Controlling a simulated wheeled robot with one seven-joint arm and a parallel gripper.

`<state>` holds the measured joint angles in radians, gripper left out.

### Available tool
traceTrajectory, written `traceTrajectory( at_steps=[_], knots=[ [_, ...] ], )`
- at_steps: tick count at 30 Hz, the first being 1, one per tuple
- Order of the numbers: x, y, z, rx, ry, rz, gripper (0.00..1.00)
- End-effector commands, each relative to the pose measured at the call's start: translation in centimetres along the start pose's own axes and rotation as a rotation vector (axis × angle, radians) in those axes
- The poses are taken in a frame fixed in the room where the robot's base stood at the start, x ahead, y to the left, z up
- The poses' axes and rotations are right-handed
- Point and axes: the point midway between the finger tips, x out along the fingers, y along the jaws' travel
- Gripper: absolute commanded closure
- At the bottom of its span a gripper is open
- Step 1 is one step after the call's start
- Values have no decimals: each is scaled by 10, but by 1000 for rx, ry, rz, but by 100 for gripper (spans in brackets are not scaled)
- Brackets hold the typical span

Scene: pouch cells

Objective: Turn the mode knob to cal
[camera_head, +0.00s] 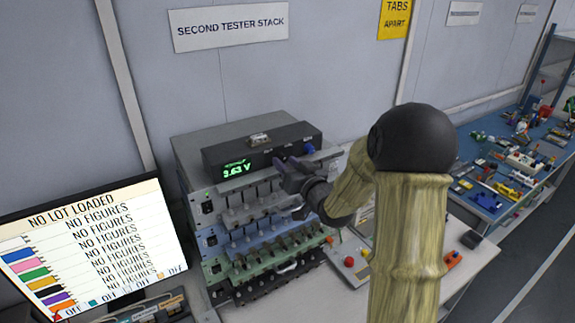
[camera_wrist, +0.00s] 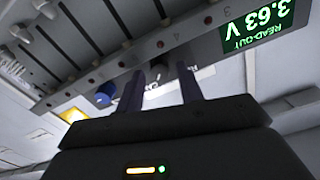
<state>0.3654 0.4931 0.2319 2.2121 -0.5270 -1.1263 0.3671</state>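A black readout box (camera_head: 258,143) sits on top of the tester stack, with a green display (camera_head: 237,168) reading 3.63 V. The display shows upside down in the wrist view (camera_wrist: 258,25). My gripper (camera_head: 284,172) is at the box's front face, right of the display. In the wrist view the two fingers of my gripper (camera_wrist: 160,85) stand apart, with a small dark knob-like part (camera_wrist: 159,70) between their tips. I cannot tell whether they touch it. A blue knob (camera_wrist: 105,94) is beside the fingers, also seen in the head view (camera_head: 309,148). Mode markings are unreadable.
Below the box are stacked tester units (camera_head: 262,232) with rows of knobs and levers. A monitor (camera_head: 95,245) reading NO LOT LOADED stands at left. A blue bench (camera_head: 487,200) with many small parts is at right.

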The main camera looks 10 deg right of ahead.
Motion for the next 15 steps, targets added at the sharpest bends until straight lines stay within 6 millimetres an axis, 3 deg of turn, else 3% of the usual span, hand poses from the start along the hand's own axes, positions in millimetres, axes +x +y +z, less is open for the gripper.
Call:
traceTrajectory(
  at_steps=[10, 15],
  knots=[
    [-1, 0, 0, -1, 0, 0, 55],
    [-12, 1, 1, -2, 1, 2, 55]
  ],
)
